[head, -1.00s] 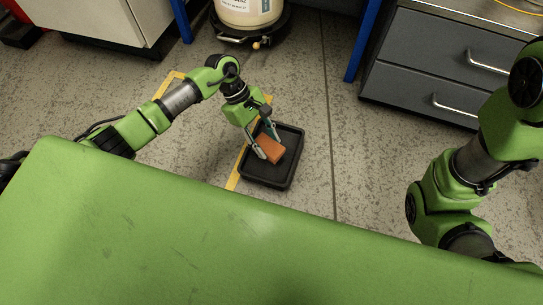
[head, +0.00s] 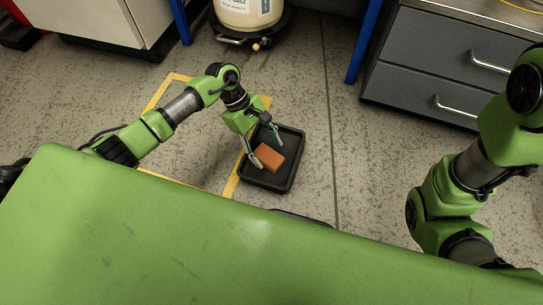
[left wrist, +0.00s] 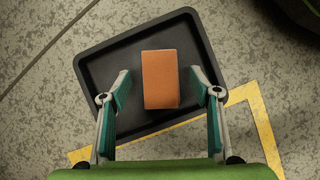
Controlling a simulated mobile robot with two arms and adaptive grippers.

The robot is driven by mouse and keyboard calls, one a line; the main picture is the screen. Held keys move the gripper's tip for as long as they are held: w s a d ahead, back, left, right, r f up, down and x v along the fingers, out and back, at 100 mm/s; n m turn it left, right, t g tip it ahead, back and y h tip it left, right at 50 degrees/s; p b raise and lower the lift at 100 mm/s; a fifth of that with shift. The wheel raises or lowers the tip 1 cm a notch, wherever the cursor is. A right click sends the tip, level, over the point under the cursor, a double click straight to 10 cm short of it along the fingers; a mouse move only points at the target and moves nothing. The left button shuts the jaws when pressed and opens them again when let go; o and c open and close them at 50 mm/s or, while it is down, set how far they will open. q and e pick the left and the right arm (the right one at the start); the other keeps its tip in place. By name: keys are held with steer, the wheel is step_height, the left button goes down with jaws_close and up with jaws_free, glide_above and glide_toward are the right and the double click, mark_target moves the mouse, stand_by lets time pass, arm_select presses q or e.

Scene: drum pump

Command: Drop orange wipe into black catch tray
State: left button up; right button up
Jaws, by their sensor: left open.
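The orange wipe (head: 269,157) is a small block-shaped piece that lies in the black catch tray (head: 283,184) on the floor. In the left wrist view the wipe (left wrist: 160,80) lies on the tray's floor, with the tray's rim (left wrist: 90,90) around it. My left gripper (head: 266,148) is open just above the tray. In the left wrist view its two fingers (left wrist: 160,90) stand on either side of the wipe, with a gap on both sides. My right gripper is out of view.
A drum (head: 248,12) stands on a black wheeled base at the back. Grey drawers (head: 436,65) stand at the right. Yellow tape (head: 231,186) marks the floor beside the tray. Speckled floor between tray and drawers is clear.

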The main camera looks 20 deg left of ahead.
arm_select(q)
steer(key=v, duration=1.2)
